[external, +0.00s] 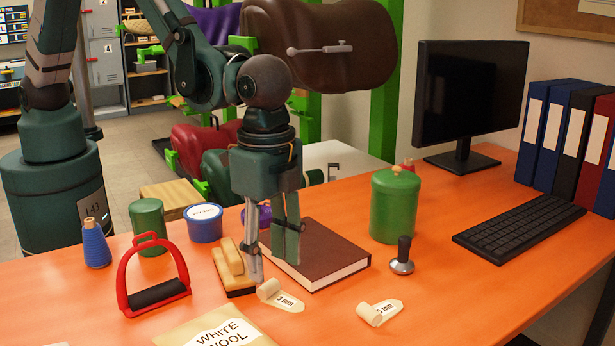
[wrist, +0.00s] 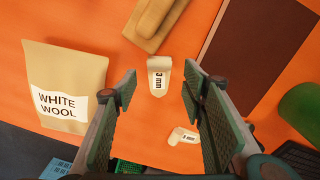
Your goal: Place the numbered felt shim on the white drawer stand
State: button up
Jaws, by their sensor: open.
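Two cream felt shims with rolled ends lie on the orange desk. The nearer one, marked 3 mm (external: 281,296), is close below my gripper (external: 268,268). In the wrist view this shim (wrist: 159,66) shows between and just beyond the fingertips of my gripper (wrist: 160,84), which are apart and empty. The second shim (external: 379,312) lies further right; its number is hard to read. It also shows in the wrist view (wrist: 183,135). A white top (external: 338,154), perhaps the drawer stand, shows behind the desk, partly hidden by my arm and the green canister.
A wooden brush (external: 233,268) and a brown book (external: 330,262) are close beside my gripper. A red stirrup (external: 126,270), the white wool packet (external: 212,335), a green canister (external: 395,205) and a metal tamper (external: 402,258) stand around. The desk's front right is clear.

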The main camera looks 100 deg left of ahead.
aim_at(273, 285)
jog(key=shift+w+d+f+b, duration=0.1)
jog(key=shift+f+b, duration=0.55)
jog(key=shift+f, duration=1.95)
jog(key=c, duration=0.9)
